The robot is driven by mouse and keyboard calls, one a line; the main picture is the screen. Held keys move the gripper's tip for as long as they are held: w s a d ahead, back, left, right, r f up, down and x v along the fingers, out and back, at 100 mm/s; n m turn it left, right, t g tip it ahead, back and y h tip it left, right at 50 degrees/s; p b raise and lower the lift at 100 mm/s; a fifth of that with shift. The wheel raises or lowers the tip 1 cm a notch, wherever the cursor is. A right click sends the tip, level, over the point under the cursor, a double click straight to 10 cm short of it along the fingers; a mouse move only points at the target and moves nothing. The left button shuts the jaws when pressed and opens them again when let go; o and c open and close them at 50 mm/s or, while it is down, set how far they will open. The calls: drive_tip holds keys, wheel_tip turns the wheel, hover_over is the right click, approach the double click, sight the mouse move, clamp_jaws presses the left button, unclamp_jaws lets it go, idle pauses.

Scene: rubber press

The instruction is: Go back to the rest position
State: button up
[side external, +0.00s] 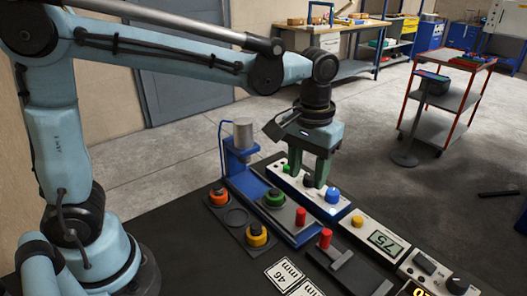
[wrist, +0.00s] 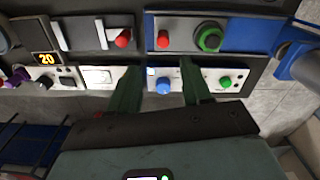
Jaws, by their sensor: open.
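My gripper (side external: 308,178) is open and empty, its green fingers pointing down over the white control box (side external: 345,208). The box carries a blue knob (side external: 332,195) and a green button (side external: 284,168). In the wrist view, the two fingers (wrist: 160,75) stand apart, with the blue knob (wrist: 164,86) between them and the green button (wrist: 225,82) to the right. I cannot tell whether a finger touches the box. The blue press (side external: 239,170) with a silver cylinder stands left of my gripper. A green ring-shaped piece (side external: 273,196) sits on its base.
A red-knobbed fixture (side external: 345,268), a panel reading 75 (side external: 385,242) and number cards (side external: 283,272) lie nearer the front. The air above the table is mostly clear.

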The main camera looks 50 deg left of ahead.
drive_tip(key=s+a+m+t, duration=0.2)
drive_tip(key=s+a+t, duration=0.5)
drive_tip(key=a, duration=0.3)
drive_tip(key=shift+s+a+f, duration=0.4)
drive_tip(key=shift+s+f, duration=0.05)
drive_tip(key=shift+s, duration=0.05)
idle(1.0)
